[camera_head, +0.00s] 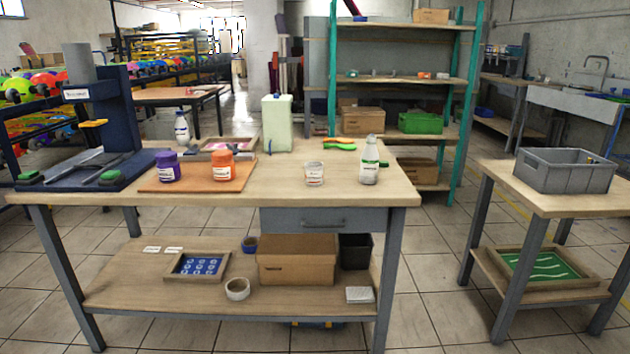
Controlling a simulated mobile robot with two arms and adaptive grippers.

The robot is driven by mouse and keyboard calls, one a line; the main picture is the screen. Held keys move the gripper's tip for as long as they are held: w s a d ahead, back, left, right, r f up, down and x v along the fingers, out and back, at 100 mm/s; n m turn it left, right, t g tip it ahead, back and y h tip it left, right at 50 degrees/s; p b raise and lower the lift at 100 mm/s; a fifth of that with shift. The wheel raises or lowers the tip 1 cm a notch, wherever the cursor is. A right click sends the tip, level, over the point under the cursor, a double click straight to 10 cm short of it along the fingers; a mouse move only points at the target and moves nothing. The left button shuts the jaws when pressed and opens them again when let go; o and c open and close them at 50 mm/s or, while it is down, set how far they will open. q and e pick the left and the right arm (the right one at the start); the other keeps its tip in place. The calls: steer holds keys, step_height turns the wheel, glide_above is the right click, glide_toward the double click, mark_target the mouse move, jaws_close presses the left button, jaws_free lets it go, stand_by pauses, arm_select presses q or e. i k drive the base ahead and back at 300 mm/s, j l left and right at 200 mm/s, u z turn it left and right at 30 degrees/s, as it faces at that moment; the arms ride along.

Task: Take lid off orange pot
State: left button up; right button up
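The orange pot (222,166) stands upright on an orange-brown board (198,177) on the worktable, with an orange lid (221,154) on top and a white label on its front. A purple pot (168,167) with a purple lid stands to its left on the same board. Neither of my grippers shows in the head view.
A white lidded tub (314,173) and a white bottle (369,160) stand to the right on the worktable (290,194). A pale green canister (277,123) stands behind. A dark blue press (100,120) fills the left end. The table front is mostly clear.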

mark_target(222, 171)
steer(key=j, duration=1.85)
